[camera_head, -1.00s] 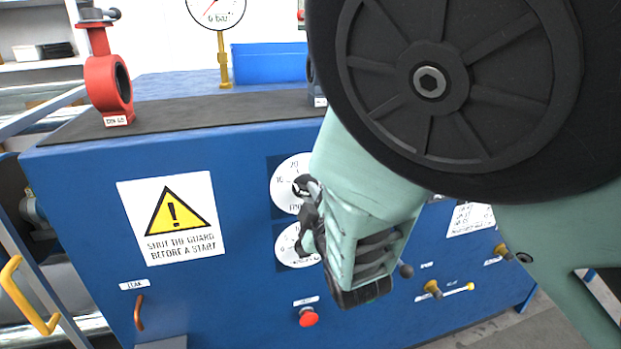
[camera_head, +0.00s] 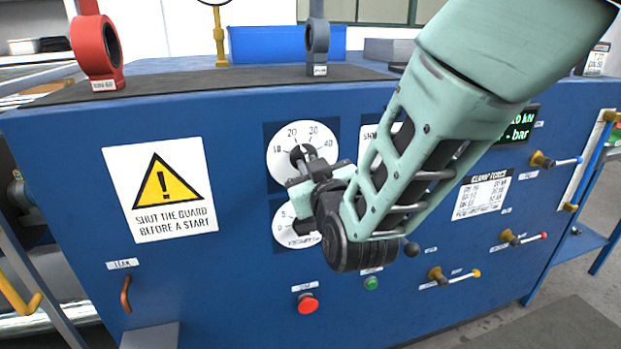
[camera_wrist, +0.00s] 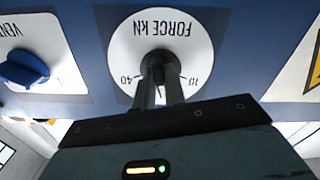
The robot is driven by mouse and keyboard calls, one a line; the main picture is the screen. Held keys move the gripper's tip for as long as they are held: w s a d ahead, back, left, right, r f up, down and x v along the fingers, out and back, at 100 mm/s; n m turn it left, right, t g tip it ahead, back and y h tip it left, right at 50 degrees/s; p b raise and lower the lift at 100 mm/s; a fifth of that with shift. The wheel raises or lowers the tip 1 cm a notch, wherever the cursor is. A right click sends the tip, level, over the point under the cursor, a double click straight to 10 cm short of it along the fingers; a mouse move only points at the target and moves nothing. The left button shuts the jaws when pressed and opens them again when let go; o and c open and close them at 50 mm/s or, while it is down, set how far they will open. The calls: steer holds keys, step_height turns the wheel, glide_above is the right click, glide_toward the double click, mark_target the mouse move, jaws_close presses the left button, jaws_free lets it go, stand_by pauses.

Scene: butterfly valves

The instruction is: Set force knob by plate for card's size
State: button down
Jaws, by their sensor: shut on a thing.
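The force dial (camera_head: 289,135) is a white disc marked 10 to 40 on the blue panel. The wrist view shows it upside down, lettered FORCE KN (camera_wrist: 163,28). Its dark knob (camera_wrist: 158,58) sits at the centre, mostly hidden by my fingers. My gripper (camera_head: 304,164) is shut on this knob, and its two fingers show in the wrist view (camera_wrist: 160,88). The knob's pointer is hard to make out. The CLAMP FORCE plate (camera_head: 483,193) is right of my arm, its rows too small to read surely. A small card (camera_head: 597,59) stands at the upper right edge.
A lower dial (camera_head: 290,235) is partly behind my gripper. A blue knob (camera_wrist: 24,70) sits on a neighbouring dial. A red button (camera_head: 308,304), a green button (camera_head: 371,283) and several small levers are below and right. A green-lettered display (camera_head: 520,124) is partly covered by my arm.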

steer(key=shift+a+f+m+b, duration=0.1)
steer(key=shift+m+b, duration=3.05)
steer(key=shift+m, duration=0.45)
steer(key=shift+s, duration=0.1)
steer(key=c, duration=1.5)
jaws_free()
steer(key=shift+o, duration=0.2)
steer(key=b+v, duration=0.6)
steer(key=v, duration=1.1)
steer(key=shift+s, duration=0.2)
